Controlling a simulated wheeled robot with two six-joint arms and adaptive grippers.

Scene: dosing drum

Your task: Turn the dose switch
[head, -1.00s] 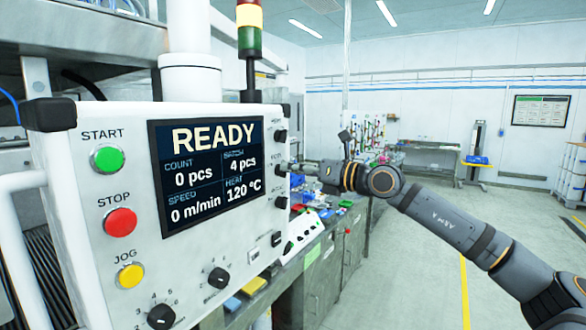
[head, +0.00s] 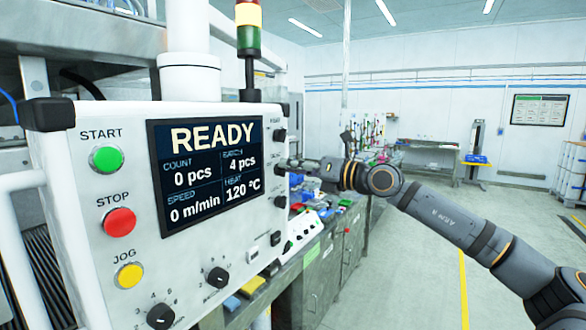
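The white control panel (head: 100,190) fills the left of the head view, with a lit display (head: 210,175) reading READY, 0 pcs, 4 pcs, 0 m/min and 120 °C. A column of small black knobs runs down its right edge. The labels there are too small to tell which one is the dose switch. My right gripper (head: 291,164) points left at this column, its tips at or very near the second knob from the top (head: 281,170). I cannot tell whether it touches or grips that knob. My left gripper is not in view.
Green START (head: 107,159), red STOP (head: 119,222) and yellow JOG (head: 130,275) buttons line the panel's left side. Larger dials (head: 217,278) sit along the bottom. A cluttered bench (head: 318,265) stands behind my gripper. The floor at right is open.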

